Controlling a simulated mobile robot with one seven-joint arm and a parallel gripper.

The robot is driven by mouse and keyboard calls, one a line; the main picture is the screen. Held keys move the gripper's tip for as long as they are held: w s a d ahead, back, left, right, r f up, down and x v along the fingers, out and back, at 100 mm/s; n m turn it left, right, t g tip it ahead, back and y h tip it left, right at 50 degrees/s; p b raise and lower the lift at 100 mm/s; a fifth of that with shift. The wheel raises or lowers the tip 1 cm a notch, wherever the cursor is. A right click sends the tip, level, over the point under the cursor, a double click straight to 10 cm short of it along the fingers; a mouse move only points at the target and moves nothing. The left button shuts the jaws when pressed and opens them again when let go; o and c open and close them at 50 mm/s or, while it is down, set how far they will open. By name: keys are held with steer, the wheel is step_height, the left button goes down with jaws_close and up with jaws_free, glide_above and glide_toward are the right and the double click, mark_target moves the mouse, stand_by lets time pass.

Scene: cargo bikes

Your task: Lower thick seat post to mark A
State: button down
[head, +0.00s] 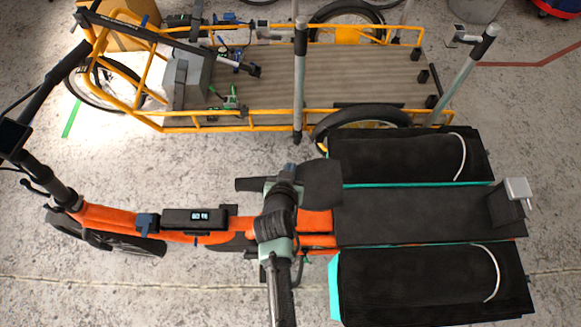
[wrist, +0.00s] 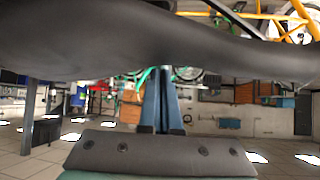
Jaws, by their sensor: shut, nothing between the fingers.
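The orange cargo bike (head: 105,217) stands across the foreground. Its black saddle (head: 320,182) is at mid frame, nose to the left. The seat post and mark A are hidden beneath the saddle and my arm in the head view. My gripper (head: 290,168) reaches over the saddle's middle from below. In the wrist view the saddle (wrist: 130,40) fills the top as a large dark shape, very close. My gripper's blue fingers (wrist: 164,72) are shut and empty, their tips at the saddle's lower edge. I cannot tell whether they touch it.
A black-padded cargo deck (head: 415,215) with side bags lies right of the saddle. A small display box (head: 195,219) sits on the orange frame. A yellow cargo bike (head: 150,120) with a wooden bed stands behind. Concrete floor is clear at the lower left.

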steer(key=f+b, duration=0.1)
steer(key=a+f+b, duration=0.1)
steer(key=f+b, duration=0.1)
steer(key=shift+f, duration=0.3)
steer(key=shift+s, duration=0.1)
